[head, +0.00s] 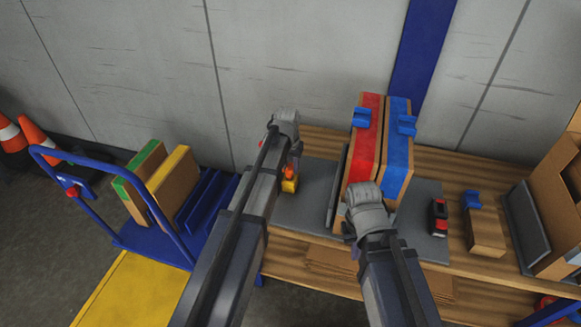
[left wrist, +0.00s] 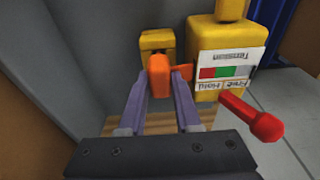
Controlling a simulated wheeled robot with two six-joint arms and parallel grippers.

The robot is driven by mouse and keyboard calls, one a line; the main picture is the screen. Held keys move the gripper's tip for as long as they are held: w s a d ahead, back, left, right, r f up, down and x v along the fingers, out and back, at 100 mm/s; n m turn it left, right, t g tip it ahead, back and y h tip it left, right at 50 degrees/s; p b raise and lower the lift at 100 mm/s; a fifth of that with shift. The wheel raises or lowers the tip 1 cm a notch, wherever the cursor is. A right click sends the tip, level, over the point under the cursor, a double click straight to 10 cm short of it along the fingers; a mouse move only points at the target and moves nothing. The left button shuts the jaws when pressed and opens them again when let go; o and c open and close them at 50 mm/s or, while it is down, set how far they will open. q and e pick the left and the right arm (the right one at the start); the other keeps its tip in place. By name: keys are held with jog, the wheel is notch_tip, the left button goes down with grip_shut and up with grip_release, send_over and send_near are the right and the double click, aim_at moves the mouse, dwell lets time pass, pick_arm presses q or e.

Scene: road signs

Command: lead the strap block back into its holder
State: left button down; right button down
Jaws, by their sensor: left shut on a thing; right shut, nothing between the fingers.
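The orange strap block (left wrist: 158,77) is between the fingers of my left gripper (left wrist: 158,88) in the left wrist view. A yellow holder (left wrist: 158,42) stands right behind the block; whether they touch I cannot tell. A yellow tension box (left wrist: 225,45) with a red lever (left wrist: 250,118) and a coloured label is to the right. In the head view, my left gripper (head: 294,158) is at the bench's left end, above the small yellow part (head: 289,185). My right gripper (head: 352,246) is shut and empty in front of the panels, its tips mostly hidden.
A red panel (head: 367,135) and a blue panel (head: 397,150) stand upright on the bench (head: 450,185). A black-and-red device (head: 439,217), a wooden block (head: 486,232) and a cardboard box (head: 552,210) are to the right. A blue trolley (head: 150,245) stands left.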

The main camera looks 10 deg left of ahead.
pick_arm(q)
jog(key=shift+f+b, duration=0.45)
jog(key=shift+f, duration=0.1)
dwell(0.4)
jog(key=c, duration=0.5)
grip_release()
jog(key=shift+r, duration=0.15)
jog(key=r+p, duration=0.5)
jog(key=s+r+p, duration=0.1)
jog(key=r+p, duration=0.1)
jog(key=shift+s+r+p, duration=0.1)
jog(key=shift+r+p, duration=0.2)
jog(key=shift+p, duration=0.1)
jog(key=shift+f, duration=0.1)
